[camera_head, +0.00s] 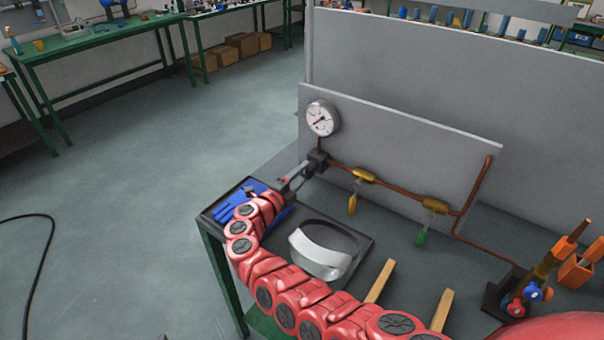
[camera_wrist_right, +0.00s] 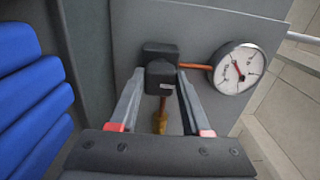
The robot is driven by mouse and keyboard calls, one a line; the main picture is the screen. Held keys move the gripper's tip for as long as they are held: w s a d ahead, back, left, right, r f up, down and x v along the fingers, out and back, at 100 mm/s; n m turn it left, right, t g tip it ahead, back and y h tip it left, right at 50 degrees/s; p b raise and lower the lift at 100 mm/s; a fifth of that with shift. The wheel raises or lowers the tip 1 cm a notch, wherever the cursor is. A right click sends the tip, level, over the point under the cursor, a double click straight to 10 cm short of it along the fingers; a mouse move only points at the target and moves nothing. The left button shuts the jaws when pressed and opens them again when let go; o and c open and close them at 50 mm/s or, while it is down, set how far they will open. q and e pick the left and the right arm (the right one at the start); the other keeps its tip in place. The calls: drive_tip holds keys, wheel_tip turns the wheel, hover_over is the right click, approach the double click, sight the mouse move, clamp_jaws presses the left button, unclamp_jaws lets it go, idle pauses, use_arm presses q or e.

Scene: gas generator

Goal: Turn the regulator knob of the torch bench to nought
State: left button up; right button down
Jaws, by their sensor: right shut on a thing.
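The black regulator (camera_head: 317,159) sits on the copper pipe at the left of the grey torch bench panel (camera_head: 400,150). Its knob (camera_wrist_right: 160,77) is a dark block between my right fingers in the wrist view. My right gripper (camera_head: 303,174) reaches it from the front left and is shut on the knob; it also shows in the wrist view (camera_wrist_right: 161,85). A round white gauge (camera_head: 322,118) stands above the regulator, and it shows in the wrist view (camera_wrist_right: 240,68). Its needle shows, but the numbers are too small to read. My left gripper is not in view.
A torch stand (camera_head: 520,290) is at far right.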

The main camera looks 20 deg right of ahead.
drive_tip(key=shift+f, duration=0.15)
drive_tip(key=shift+c, duration=1.8)
unclamp_jaws()
drive_tip(key=b+v, duration=0.2)
drive_tip(key=v, duration=1.5)
drive_tip(key=shift+s+a, duration=0.2)
